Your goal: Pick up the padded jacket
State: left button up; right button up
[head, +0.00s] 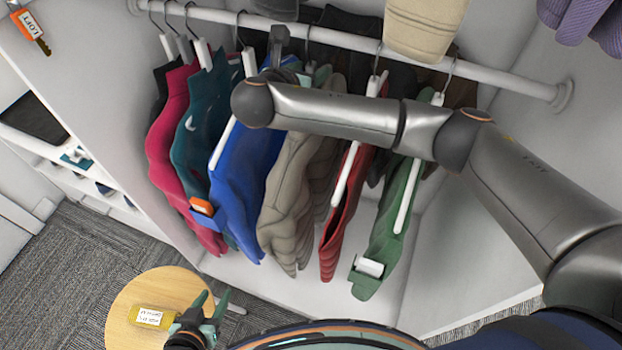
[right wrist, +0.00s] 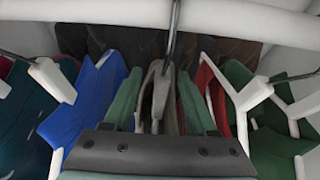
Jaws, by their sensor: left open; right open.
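The padded jacket is beige and quilted (head: 285,205). It hangs on the closet rail between a blue garment (head: 240,180) and a red one (head: 340,230); my right arm crosses in front of its upper part. In the right wrist view, my right gripper (right wrist: 159,82) is open, its two green fingers on either side of the pale hanger neck (right wrist: 160,92) and the jacket's narrow beige top (right wrist: 149,84). I cannot tell whether they touch. My left gripper (head: 215,302) is open and empty, low by the round stool, far from the jacket.
The white rail (head: 215,15) spans the closet, with several other garments close on both sides. A green garment (head: 390,235) hangs at right. A beige bin (head: 424,28) is above the rail. The wooden stool (head: 185,285) holds a yellow labelled item (head: 150,317). The closet floor below is clear.

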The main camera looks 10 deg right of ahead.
jog(key=shift+x, duration=1.95)
jog(key=shift+s+d+r, duration=0.1)
jog(key=shift+d, duration=0.05)
grip_shut()
jog(key=shift+r, duration=0.1)
